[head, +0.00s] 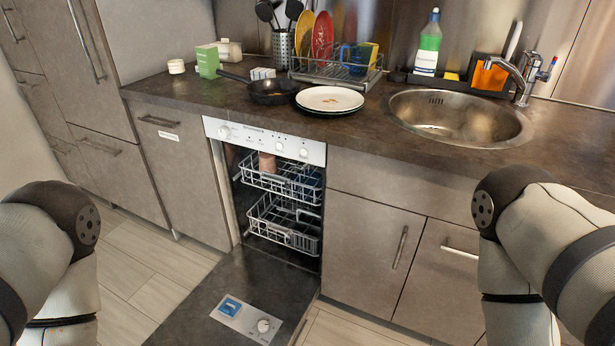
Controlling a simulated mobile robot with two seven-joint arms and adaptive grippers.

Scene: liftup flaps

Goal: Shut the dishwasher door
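The dishwasher stands under the counter, with a white control panel (265,140) along its top. Its door (196,311) is folded down and lies open, low over the floor, with its inner face up and a detergent compartment (245,318) on it. Two wire racks show inside, an upper rack (290,186) with a few dishes and a lower rack (281,229). Both sit within the opening. My two arms show at the left and right edges, apart from the door. Neither gripper is in the picture.
Closed cabinets flank the dishwasher, a left one (178,175) and a right one (370,245) with bar handles. The counter (370,128) holds a pan (272,92), plates (330,99), a dish rack and a sink (455,118). Light tiled floor (150,278) shows left of the door.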

